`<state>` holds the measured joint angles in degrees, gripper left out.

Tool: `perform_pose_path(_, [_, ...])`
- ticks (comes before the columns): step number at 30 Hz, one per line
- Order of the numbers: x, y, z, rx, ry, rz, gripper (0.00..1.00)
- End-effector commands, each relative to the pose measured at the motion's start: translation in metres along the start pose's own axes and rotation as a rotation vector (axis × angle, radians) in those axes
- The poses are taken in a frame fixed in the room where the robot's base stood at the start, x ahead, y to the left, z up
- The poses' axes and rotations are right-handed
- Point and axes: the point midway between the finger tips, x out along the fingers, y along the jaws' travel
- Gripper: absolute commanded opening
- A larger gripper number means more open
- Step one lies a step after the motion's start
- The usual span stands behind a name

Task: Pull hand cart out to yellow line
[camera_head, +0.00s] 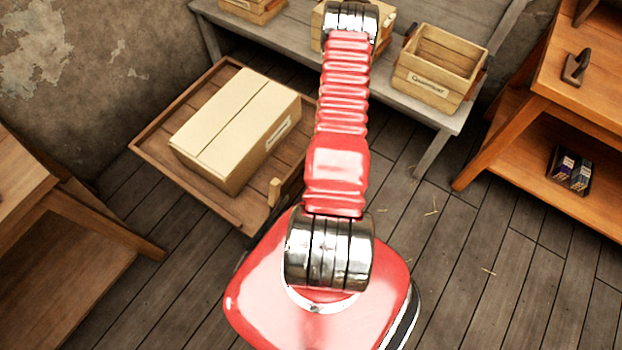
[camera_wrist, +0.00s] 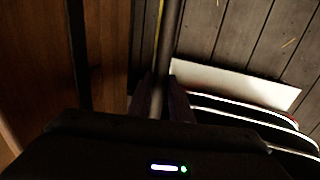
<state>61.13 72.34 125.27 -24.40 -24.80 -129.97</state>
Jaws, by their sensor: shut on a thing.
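The hand cart (camera_head: 150,140) is a low wooden tray on the plank floor, left of my arm in the head view. It carries a closed cardboard box (camera_head: 235,130). A short wooden post (camera_head: 274,192) stands at its near right edge. In the wrist view my gripper (camera_wrist: 158,105) is shut around a slim dark bar (camera_wrist: 168,45), which looks like the cart's handle. My gripper is hidden in the head view. A thin yellow strip (camera_wrist: 159,18) shows beside the bar; I cannot tell if it is the floor line.
A grey bench (camera_head: 290,45) with wooden crates (camera_head: 436,75) stands behind the cart. A wooden workbench (camera_head: 560,120) is at right and wooden furniture (camera_head: 70,215) at left. The plank floor (camera_head: 480,260) right of my body is clear apart from straw bits.

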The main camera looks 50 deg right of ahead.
Motion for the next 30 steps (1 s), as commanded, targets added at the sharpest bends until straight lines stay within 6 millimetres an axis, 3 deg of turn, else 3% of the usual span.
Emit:
perform_pose_path(12, [-0.001,-0.0049,-0.0038,-0.001,0.007,-0.004,0.0])
perform_pose_path(13, [-0.001,-0.0049,-0.0038,-0.001,0.007,-0.004,0.2])
perform_pose_path(20, [-0.0008,-0.0041,-0.0017,0.0,0.004,-0.002,0.36])
perform_pose_path(30, [-0.0023,-0.0036,0.0,0.002,0.001,0.0,0.37])
